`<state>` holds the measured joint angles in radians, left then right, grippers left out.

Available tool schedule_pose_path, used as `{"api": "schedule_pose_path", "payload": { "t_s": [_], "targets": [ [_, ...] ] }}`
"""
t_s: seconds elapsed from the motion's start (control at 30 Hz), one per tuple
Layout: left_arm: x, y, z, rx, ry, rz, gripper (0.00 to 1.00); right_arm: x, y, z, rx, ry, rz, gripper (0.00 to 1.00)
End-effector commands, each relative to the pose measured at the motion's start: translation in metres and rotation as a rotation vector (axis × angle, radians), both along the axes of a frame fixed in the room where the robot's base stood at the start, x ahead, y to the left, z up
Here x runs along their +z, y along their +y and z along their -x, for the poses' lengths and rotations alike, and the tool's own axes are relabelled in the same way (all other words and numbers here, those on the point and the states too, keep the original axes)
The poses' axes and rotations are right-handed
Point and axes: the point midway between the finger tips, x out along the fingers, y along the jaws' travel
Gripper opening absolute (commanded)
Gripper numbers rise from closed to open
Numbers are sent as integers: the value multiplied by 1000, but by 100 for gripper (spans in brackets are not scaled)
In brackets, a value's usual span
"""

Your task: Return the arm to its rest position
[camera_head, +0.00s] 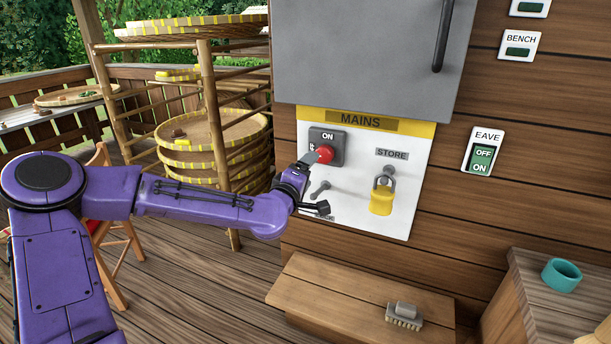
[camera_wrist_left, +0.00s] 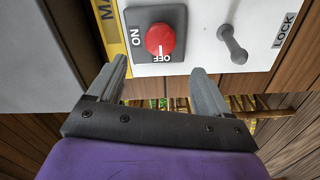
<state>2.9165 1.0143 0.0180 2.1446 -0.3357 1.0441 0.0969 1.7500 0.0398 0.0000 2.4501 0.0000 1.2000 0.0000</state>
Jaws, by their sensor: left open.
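My left gripper (camera_head: 317,183) is open in front of the mains panel, at the end of my purple left arm. In the left wrist view its two fingers (camera_wrist_left: 160,70) are spread with nothing between them. The red knob (camera_head: 325,154) sits on a grey switch plate marked ON and OFF. In the left wrist view the knob (camera_wrist_left: 160,39) lies beyond the fingertips, apart from them, with a pale mark on its OFF side. My right gripper is in neither view.
A grey cabinet (camera_head: 360,50) hangs above. A wooden bench (camera_head: 330,291) with a brush (camera_head: 404,315) stands below. A rack of round trays (camera_head: 215,145) stands behind my arm.

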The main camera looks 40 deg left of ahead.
Motion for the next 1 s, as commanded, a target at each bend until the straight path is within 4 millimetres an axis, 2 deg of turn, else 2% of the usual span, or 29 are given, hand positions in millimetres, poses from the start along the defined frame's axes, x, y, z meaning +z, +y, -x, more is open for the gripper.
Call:
{"api": "schedule_pose_path", "payload": {
  "t_s": [0.13, 0.63, 0.7, 0.77, 0.87, 0.9, 0.97, 1.0],
  "targets": [
    [0, -1, 7, 1, 0, 0, 79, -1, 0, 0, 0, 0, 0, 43],
    [0, -1, 7, 5, 1, -3, 79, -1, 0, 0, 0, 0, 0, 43],
    [-10, -6, 14, 25, 35, 20, 79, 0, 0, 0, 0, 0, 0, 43],
    [-33, -17, 19, 23, 112, -19, 79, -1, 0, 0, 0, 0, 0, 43],
    [-102, -37, 38, 10, 303, -114, 79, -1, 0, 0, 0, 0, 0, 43],
    [-134, -44, 50, -1, 392, -160, 79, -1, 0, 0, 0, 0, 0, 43],
    [-181, -54, 72, -22, 524, -229, 79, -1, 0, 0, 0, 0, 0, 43],
    [-212, -60, 90, -40, 612, -275, 79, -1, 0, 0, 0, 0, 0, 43]
  ]
}}
